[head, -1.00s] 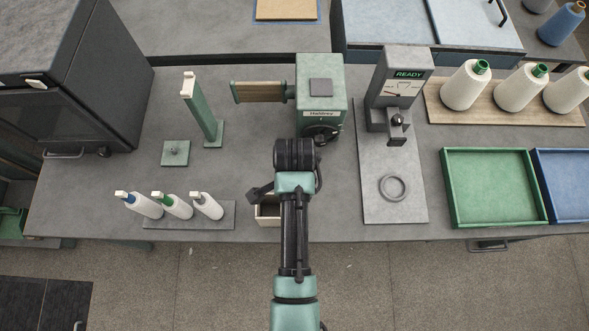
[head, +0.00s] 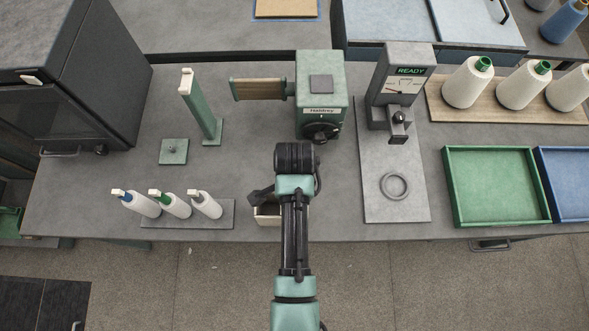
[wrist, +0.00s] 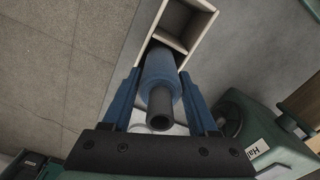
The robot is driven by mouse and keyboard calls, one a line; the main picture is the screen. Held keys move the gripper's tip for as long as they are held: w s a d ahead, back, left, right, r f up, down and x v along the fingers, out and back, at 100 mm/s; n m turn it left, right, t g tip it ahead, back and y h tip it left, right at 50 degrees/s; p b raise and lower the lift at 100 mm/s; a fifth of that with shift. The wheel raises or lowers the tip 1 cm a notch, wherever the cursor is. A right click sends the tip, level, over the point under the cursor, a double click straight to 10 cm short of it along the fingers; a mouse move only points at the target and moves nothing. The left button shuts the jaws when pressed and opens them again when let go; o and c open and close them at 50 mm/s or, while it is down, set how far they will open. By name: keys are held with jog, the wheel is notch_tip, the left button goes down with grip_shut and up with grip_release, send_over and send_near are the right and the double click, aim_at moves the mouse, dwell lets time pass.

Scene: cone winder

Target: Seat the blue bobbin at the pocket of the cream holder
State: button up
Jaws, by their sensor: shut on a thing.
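The blue bobbin (wrist: 162,72) is between the blue fingers of my gripper (wrist: 160,88) in the wrist view. My gripper is shut on it, with a dark tube end toward the camera. The cream holder (wrist: 150,33) lies just beyond it, with open compartments split by a divider. The bobbin's far end is at the near compartment; I cannot tell whether it is inside or above it. In the head view the cream holder (head: 266,222) shows at the table's front edge, partly hidden by my arm, which also hides the bobbin and fingertips.
A rack with several white cones (head: 174,205) stands left of the holder. The green winder (head: 322,95) stands behind my arm. A gauge stand (head: 401,90) with a grey ring (head: 394,186) is to the right. A green tray (head: 494,186) lies farther right.

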jog(key=o, duration=1.3)
jog(key=shift+c, duration=0.2)
jog(key=shift+r, duration=0.1)
notch_tip(320, 180, up, 12)
jog(key=shift+r+p, duration=0.45)
jog(key=shift+p, duration=0.25)
